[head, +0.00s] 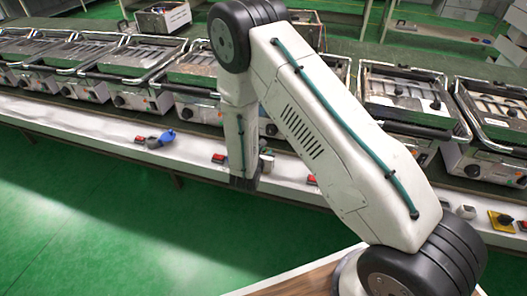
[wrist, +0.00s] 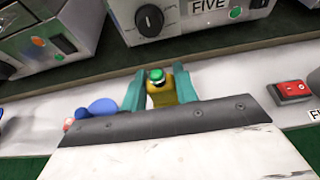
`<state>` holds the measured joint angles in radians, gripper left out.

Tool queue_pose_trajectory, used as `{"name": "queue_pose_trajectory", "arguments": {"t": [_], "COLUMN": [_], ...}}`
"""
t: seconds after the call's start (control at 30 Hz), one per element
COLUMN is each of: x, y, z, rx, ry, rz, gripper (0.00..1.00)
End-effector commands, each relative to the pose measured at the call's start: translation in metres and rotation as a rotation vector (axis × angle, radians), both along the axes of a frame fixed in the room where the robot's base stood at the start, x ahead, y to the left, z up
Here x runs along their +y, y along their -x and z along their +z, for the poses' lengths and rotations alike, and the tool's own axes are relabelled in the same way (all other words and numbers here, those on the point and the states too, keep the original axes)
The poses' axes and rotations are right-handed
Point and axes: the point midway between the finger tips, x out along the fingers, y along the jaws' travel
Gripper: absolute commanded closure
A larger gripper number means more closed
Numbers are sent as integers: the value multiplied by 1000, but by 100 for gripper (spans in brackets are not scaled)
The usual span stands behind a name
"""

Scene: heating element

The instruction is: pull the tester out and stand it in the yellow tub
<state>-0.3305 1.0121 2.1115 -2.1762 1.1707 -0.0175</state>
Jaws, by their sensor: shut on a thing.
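In the wrist view, my gripper (wrist: 160,76) has its two teal fingers closed on the sides of a yellow block (wrist: 158,95) with a round green top in a silver ring. This block may be the tester; I cannot be sure. It is over or on the pale ledge in front of the machine labelled FIVE (wrist: 205,18), and whether it touches the ledge is unclear. In the head view my arm hides the fingers and the block. No yellow tub can be made out in either view.
A blue and grey object (head: 160,139) lies on the ledge left of my arm; its blue part (wrist: 100,107) shows left of my fingers. A red switch (wrist: 291,91) is at right. The green floor in front is clear.

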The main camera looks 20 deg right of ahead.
Motion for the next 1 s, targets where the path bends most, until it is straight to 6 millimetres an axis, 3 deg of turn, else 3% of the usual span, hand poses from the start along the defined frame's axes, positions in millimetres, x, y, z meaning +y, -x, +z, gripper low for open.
{"name": "queue_pose_trajectory", "arguments": {"t": [1.0], "x": [0], "y": [0], "z": [-26], "rx": [1], "ry": [-1], "rz": [0], "gripper": [94]}}
